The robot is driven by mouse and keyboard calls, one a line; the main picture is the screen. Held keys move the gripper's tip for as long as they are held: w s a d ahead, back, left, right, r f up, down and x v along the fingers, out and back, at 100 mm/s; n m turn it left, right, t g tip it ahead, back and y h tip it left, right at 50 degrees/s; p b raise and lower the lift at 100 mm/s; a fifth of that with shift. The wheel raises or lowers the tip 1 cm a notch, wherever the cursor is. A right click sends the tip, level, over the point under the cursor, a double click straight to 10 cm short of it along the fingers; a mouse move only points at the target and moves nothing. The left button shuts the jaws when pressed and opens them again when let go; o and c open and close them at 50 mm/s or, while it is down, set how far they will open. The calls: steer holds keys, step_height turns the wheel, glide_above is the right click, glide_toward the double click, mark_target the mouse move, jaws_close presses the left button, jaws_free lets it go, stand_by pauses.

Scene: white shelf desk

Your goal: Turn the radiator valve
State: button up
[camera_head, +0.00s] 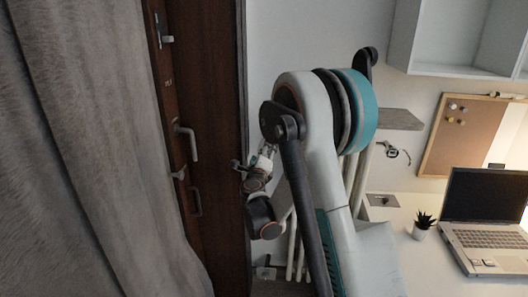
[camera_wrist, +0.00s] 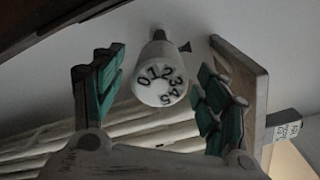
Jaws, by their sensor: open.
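The radiator valve (camera_wrist: 160,84) is a white knob with the digits 0 to 5 on its face. It is in the upper middle of the wrist view, facing the camera. My gripper (camera_wrist: 162,70) is open, with one green-padded finger to the left of the knob and one to the right. Gaps show between the fingers and the knob, and nothing is held. In the head view my gripper (camera_head: 250,163) is small, beside the dark door, and I cannot make out the valve there. The white radiator tubes (camera_wrist: 120,134) run below the knob.
A wooden board (camera_wrist: 243,70) stands close behind the right finger. A small labelled box (camera_wrist: 285,128) is at the right. In the head view are the dark door (camera_head: 210,90), a grey curtain (camera_head: 80,150), a laptop (camera_head: 485,215) and a potted plant (camera_head: 423,224).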

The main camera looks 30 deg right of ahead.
steer(key=v, duration=0.9)
steer(key=shift+s+a, duration=0.1)
steer(key=s+a+r+n+t+y, duration=0.3)
steer(key=a+r+n+y, duration=0.6)
steer(key=a+r+n, duration=0.5)
steer(key=s+a+f+n+g+y, duration=0.25)
steer(key=s+a+n+y, duration=0.2)
steer(key=s+n, duration=0.4)
steer(key=s+d+f+n+g+h, duration=0.1)
steer(key=s+f+n+g, duration=0.3)
steer(key=s, duration=0.6)
steer(key=s+d+f+n+g+h, duration=0.2)
steer(key=s+f+n+g, duration=0.2)
steer(key=s, duration=0.7)
steer(key=shift+s+f+n, duration=0.3)
steer(key=shift+f+n, duration=0.25)
steer(key=shift+f, duration=0.35)
